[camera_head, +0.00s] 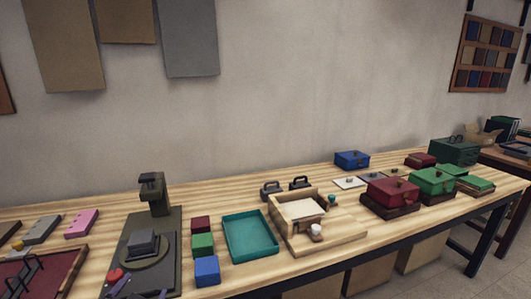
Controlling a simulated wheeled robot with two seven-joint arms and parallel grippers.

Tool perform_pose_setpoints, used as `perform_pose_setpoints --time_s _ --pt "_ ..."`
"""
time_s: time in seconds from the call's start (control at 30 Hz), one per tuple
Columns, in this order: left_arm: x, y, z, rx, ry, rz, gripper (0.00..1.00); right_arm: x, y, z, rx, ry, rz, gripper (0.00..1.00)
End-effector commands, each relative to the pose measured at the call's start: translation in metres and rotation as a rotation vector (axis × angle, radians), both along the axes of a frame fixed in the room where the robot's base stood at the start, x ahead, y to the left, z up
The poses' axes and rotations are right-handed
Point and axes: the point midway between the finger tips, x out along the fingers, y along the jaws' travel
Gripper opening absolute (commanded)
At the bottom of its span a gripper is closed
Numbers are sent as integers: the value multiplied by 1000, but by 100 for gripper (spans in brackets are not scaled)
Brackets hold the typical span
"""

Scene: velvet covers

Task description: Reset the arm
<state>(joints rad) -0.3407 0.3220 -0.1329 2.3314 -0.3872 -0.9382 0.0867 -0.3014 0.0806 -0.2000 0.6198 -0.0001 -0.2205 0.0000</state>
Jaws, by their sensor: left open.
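My left gripper (140,293) shows only in part at the bottom edge of the head view, in front of the dark press (165,228). Its dark purplish fingers are apart and I see nothing between them. The rest of the left arm is cut off by the frame. My right gripper is not in view.
The long wooden bench (290,183) holds a teal tray (250,236), red, green and blue blocks (206,270), a wooden jig (340,240) and several lidded boxes (392,191) at the right. A dark red tray (50,268) lies at the left. The wall behind is mostly bare.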

Motion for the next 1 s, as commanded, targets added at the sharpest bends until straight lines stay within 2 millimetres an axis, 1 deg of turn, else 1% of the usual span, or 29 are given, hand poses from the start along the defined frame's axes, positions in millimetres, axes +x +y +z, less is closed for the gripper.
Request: perform_pose_setpoints --time_s 0.03,0.1,0.17,0.2,0.27,0.3,0.43,0.47,0.5,0.57,0.6,0.67,0.7,0.77,0.8,0.87,0.9,0.97,1.0 --pt "-18 -1 -28 -66 106 31 100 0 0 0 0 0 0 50" --pt "-44 -6 -62 -144 253 63 100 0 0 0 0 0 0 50" --pt "-67 -12 -86 -202 367 81 100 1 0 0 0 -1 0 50" --pt "-81 -17 -98 -237 437 89 100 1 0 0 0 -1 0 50" --pt "-103 -25 -116 -284 539 96 100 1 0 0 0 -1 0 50" --pt "-118 -31 -125 -314 602 96 100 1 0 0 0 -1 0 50" --pt "-166 -52 -149 -402 799 90 100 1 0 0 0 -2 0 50" --pt "-169 -54 -157 -409 825 89 100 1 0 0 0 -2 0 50" --pt "-164 -54 -174 -402 829 91 100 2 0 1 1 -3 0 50" --pt "-160 -54 -196 -399 837 94 100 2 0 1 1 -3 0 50" --pt "-158 -54 -211 -398 842 95 100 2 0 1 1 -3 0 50" --pt "-157 -55 -235 -396 853 95 100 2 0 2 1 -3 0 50" --pt "-158 -55 -252 -395 860 96 100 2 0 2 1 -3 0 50" --pt "-161 -55 -280 -393 873 97 100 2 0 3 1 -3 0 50" --pt "-164 -55 -299 -391 881 98 100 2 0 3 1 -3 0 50" --pt "-172 -54 -331 -387 897 100 100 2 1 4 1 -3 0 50" --pt "-180 -53 -354 -385 908 100 100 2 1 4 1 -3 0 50" --pt "-198 -50 -390 -381 929 102 100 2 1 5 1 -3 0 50" --pt "-213 -48 -414 -378 942 103 100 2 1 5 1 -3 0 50"
